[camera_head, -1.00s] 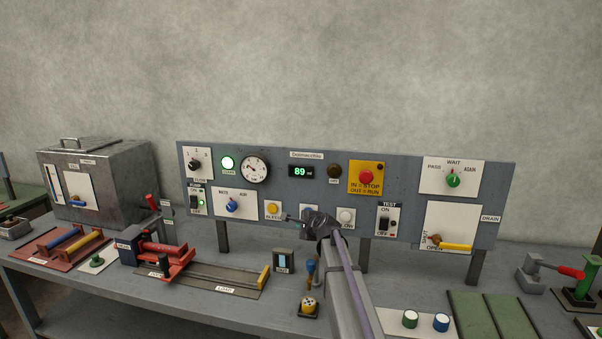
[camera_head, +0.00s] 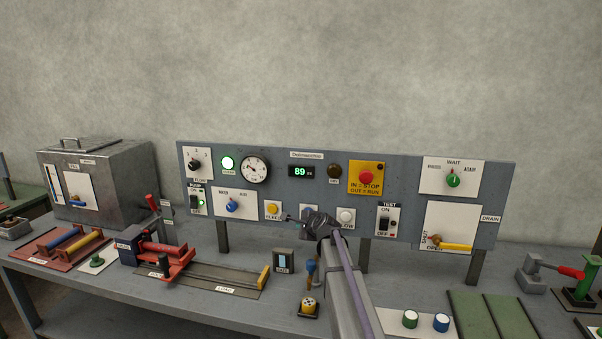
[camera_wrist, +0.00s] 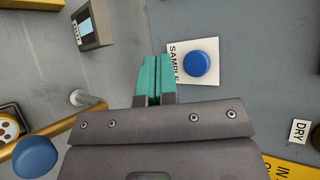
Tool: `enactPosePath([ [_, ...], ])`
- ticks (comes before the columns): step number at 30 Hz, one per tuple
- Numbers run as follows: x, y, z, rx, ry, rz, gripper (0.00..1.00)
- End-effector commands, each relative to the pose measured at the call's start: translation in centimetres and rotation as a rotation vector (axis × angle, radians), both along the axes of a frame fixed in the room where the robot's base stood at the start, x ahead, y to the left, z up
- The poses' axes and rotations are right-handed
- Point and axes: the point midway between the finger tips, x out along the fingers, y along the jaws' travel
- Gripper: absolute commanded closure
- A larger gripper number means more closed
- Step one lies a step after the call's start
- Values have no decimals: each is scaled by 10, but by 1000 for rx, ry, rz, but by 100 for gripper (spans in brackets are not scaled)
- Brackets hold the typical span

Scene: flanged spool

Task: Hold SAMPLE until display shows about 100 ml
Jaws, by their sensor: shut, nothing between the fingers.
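The SAMPLE button is a round blue cap (camera_wrist: 197,63) on a white plate (camera_wrist: 207,45) in the wrist view. My gripper (camera_wrist: 154,62) has its teal fingers shut together and empty. They lie just left of the white plate in that view, beside the blue cap and not over it. In the head view my gripper (camera_head: 287,218) is in front of the panel's lower row and hides the SAMPLE button. The green-lit display (camera_head: 300,171) on the panel reads 89 with a small unit after it.
The grey panel (camera_head: 400,173) carries a yellow button (camera_head: 272,208) left of my gripper and a pale button (camera_head: 346,216) to its right. A red stop button (camera_head: 366,177) sits above. A small grey box (camera_head: 283,260) stands on the bench below.

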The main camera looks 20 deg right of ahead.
Motion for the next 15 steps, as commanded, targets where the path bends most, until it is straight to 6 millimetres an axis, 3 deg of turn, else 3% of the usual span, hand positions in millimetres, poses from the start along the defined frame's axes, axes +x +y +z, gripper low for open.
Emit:
enactPosePath([
  [4, -7, 4, 0, 0, 0, 0, 100],
  [9, -32, 22, 0, 0, 1, 2, 100],
  [15, -31, 22, 0, -1, 0, 0, 100],
])
